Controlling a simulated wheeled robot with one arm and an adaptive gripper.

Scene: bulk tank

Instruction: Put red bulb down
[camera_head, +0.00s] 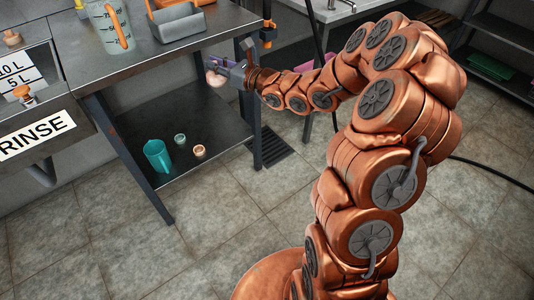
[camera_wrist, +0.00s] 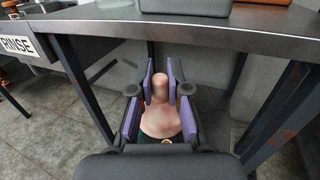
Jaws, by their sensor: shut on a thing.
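My gripper (camera_head: 226,70) has purple finger pads and is shut on a pinkish-red bulb (camera_wrist: 160,122). In the wrist view the bulb's round body and its narrower neck show between the pads of my gripper (camera_wrist: 160,100). In the head view the bulb (camera_head: 215,79) shows only as a small pale-pink shape at the fingertips. It hangs in the air by the front edge of the steel table (camera_head: 130,72), which crosses the upper part of the wrist view. The exact height of the bulb against the tabletop is hard to tell.
A measuring jug (camera_head: 108,27) and a grey tray (camera_head: 177,24) stand on the tabletop. The lower shelf (camera_head: 200,122) holds a teal jug (camera_head: 158,155) and two small cups (camera_head: 199,151). A rinse basin (camera_head: 38,133) is at left. Table legs flank the wrist view.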

